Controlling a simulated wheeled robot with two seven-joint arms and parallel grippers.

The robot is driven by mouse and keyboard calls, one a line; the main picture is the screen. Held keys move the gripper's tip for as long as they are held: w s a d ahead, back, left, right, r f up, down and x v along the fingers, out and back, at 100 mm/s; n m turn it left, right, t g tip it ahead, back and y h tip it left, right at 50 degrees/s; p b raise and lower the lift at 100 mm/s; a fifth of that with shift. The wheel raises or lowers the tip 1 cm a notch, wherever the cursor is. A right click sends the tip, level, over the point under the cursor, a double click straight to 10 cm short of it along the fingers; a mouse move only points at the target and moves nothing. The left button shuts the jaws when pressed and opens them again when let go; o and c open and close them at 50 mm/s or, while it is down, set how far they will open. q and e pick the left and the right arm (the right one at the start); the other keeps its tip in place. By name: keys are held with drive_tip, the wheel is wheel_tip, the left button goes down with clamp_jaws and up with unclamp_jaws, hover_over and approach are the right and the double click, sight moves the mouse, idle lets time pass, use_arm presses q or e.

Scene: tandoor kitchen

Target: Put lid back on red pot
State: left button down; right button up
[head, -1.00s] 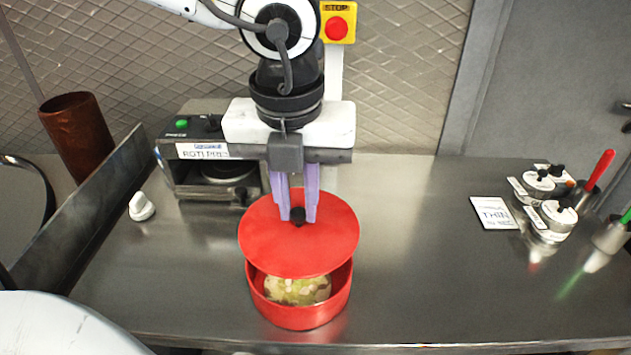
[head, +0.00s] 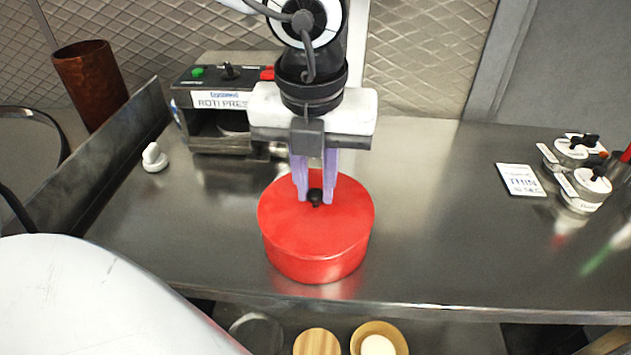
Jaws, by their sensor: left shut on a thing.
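The red pot (head: 318,268) stands upright on the steel counter near its front edge. The red lid (head: 315,228) lies level over the pot's mouth, lined up with its rim, and the pot's contents are hidden. Whether the lid is fully seated or a hair above the rim, I cannot tell. My left gripper (head: 315,196) points down over the lid, its purple fingers shut on the lid's black knob (head: 315,197). My right gripper is not in view.
A roti press (head: 222,105) stands behind left, with a white knob-shaped piece (head: 154,157) beside it. Lidded canisters (head: 583,185) and a printed card (head: 521,180) sit at right. The steel counter (head: 440,220) is clear between. Bowls (head: 378,341) show on a shelf below.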

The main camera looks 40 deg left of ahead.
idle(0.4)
use_arm(q)
drive_tip(key=shift+b, duration=1.05)
idle(1.0)
drive_tip(key=shift+f+b, duration=0.1)
drive_tip(key=shift+b, duration=1.1)
idle(0.9)
idle(0.4)
drive_tip(key=c, duration=1.1)
unclamp_jaws()
drive_tip(key=shift+r+p, duration=1.75)
drive_tip(key=shift+r, duration=1.75)
